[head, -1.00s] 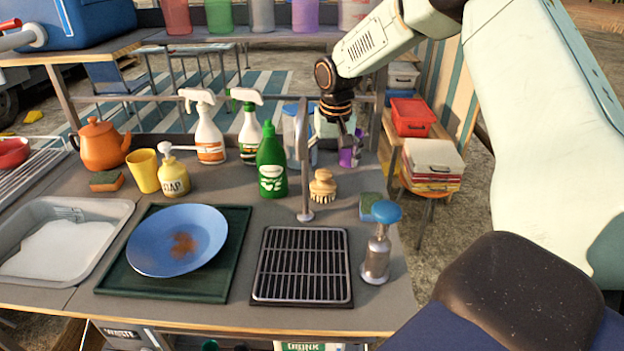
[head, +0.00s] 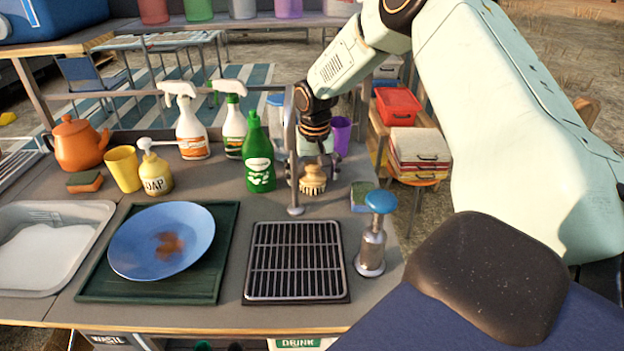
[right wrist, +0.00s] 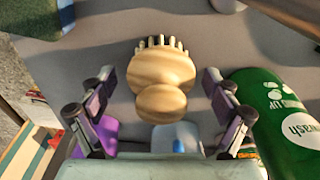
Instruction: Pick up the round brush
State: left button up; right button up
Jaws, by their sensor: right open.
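The round brush (head: 313,180) has a pale wooden knob and short bristles, and stands on the grey counter behind the drying rack. In the right wrist view the brush (right wrist: 161,78) lies between my open fingers, with a gap on each side. My right gripper (head: 312,172) is just above and around the brush, its fingers partly hidden by the tap. It also shows in the right wrist view (right wrist: 160,112), open and empty. My left gripper is not in view.
A tap (head: 293,150) rises just left of the brush. A green bottle (head: 258,155) stands further left. A sponge (head: 361,195) and a blue-topped dispenser (head: 373,235) stand to the right. The black rack (head: 296,262) lies in front.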

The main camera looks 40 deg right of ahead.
aim_at(312, 161)
jog(key=shift+s+r, duration=0.1)
jog(key=shift+r, duration=0.05)
jog(key=shift+c, duration=0.3)
jog(key=shift+w, duration=0.3)
jog(key=c, duration=0.4)
jog(key=shift+s, duration=0.2)
jog(key=c, duration=0.7)
jog(key=shift+w, duration=0.15)
jog(key=shift+c, duration=0.5)
notch_tip(312, 161, up, 10)
jog(key=shift+f+p, duration=0.1)
jog(key=shift+p, duration=0.75)
jog(key=o, duration=0.6)
jog(key=c, duration=0.5)
jog(key=shift+o, duration=0.2)
notch_tip(312, 161, up, 21)
jog(key=p, duration=2.1)
